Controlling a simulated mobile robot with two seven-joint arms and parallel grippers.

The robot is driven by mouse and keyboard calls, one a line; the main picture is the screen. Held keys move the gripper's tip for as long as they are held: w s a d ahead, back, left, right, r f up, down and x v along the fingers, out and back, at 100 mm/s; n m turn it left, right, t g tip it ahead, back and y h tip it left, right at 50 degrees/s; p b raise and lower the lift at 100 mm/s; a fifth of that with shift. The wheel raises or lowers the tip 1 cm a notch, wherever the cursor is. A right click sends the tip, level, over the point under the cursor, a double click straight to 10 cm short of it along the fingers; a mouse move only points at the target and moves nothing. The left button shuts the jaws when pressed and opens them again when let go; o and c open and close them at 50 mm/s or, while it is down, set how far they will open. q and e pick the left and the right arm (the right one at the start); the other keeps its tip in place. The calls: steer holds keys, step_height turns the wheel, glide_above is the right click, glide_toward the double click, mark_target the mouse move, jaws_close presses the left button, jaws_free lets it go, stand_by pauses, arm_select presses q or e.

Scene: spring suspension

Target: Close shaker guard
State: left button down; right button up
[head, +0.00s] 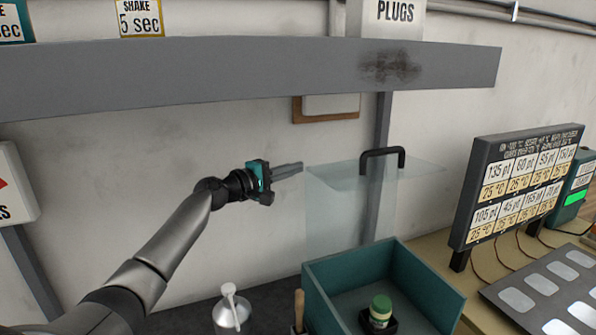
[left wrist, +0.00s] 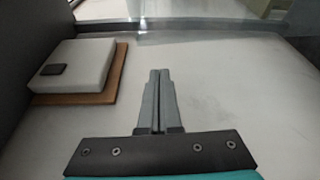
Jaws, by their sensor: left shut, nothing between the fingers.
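The clear shaker guard (head: 340,177) shows in the head view as a see-through panel with a black handle (head: 382,157) on its top. It stands raised above the open teal box (head: 330,262). A jar with a green cap (head: 381,308) sits in a dark holder inside the box. My left gripper (head: 301,166) is shut and empty, its fingertips close to the guard's left edge and left of the handle. I cannot tell whether they touch. In the left wrist view the shut fingers (left wrist: 159,73) point ahead, and a clear edge crosses the top. My right gripper is out of view.
A grey shelf (head: 250,78) runs along the wall above my left arm. A sign board (head: 523,180) stands right of the box, beside a dark panel (head: 545,290).

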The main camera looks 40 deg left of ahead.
arm_select(q)
steer(key=s+d+p, duration=0.2)
steer(key=d, duration=0.1)
steer(key=shift+r, duration=0.2)
stand_by(0.4)
